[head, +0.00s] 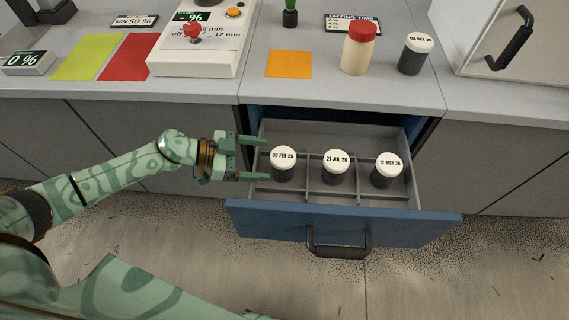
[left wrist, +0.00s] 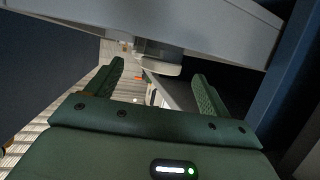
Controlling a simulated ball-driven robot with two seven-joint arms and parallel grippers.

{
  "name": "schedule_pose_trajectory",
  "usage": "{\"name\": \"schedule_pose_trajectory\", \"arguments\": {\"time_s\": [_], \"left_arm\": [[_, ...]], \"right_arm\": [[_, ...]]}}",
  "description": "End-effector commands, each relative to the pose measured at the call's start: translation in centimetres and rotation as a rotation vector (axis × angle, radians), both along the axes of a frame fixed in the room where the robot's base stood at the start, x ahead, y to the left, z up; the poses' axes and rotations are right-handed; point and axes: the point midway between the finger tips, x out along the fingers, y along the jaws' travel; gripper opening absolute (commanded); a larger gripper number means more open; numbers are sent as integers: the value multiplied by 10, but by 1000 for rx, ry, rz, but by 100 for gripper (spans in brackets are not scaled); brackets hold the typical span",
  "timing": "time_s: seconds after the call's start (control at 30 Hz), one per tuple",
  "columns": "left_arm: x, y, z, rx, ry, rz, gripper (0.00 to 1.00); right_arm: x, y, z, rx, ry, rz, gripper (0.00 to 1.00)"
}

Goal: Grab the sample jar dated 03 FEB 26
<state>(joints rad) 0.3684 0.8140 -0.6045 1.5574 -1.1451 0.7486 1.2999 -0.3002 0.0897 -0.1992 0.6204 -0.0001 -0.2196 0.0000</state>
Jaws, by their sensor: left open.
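The jar dated 03 FEB 26 (head: 284,166) stands upright in the left compartment of the open drawer (head: 340,222). It is dark with a white lid. My left gripper (head: 266,158) is open and empty, just left of this jar, with its two fingers pointing at it. The fingertips are close to the jar, one towards the back and one towards the front; I cannot tell whether they touch it. In the left wrist view the open fingers (left wrist: 158,80) show, with a dark, pale-edged shape between and beyond them, probably the jar. My right gripper is not in view.
Jars dated 21 JUL 26 (head: 336,168) and 12 MAY 26 (head: 387,171) stand in the drawer's other compartments. Low dividers separate them. On the counter above are a red-lidded jar (head: 358,50), another dark jar (head: 415,55) and a control box (head: 203,40).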

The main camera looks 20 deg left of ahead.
Motion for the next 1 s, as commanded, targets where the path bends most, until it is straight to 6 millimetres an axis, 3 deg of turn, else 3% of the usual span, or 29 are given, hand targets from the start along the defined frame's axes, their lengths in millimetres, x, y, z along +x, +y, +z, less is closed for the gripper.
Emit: {"name": "schedule_pose_trajectory", "arguments": {"time_s": [0.1, 0.33, 0.6, 0.87, 1.0], "left_arm": [[10, -19, -11, 0, 0, 0, 81], [19, -35, -18, 0, 0, 0, 81], [39, -67, -35, 0, 1, 0, 81], [41, -71, -33, 1, -1, 2, 81], [41, -70, -33, 1, -1, 2, 47]], "right_arm": [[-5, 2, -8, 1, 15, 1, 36], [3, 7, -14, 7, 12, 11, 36], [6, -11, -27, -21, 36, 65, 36], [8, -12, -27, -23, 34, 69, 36], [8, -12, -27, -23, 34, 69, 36]]}}
